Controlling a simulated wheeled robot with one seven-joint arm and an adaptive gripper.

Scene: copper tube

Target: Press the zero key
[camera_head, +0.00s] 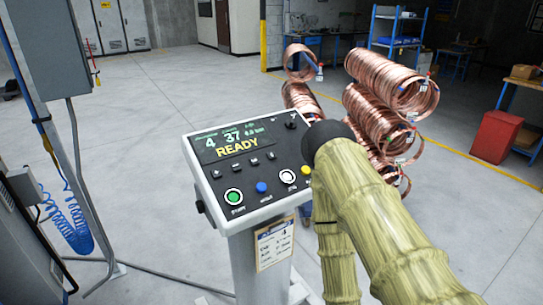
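A control console (247,165) stands on a pedestal in the middle, its dark panel tilted up. Its screen (236,142) reads "READY" with small figures above. Below are several small black keys, among them one at the left (215,174) and one at the right (271,155). In the front row are a green button (233,196), a blue button (261,187), a white-ringed button (287,177) and a yellow button (305,169). The key labels are too small to read, so I cannot tell which is zero. My arm covers the console's right edge; my gripper does not show.
Copper coils (380,110) are stacked behind the console. A grey cabinet (50,45) and a coiled blue hose (72,225) are at the left. A clipboard (274,243) hangs on the pedestal. A red bin (495,136) stands at the right. The floor behind left is clear.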

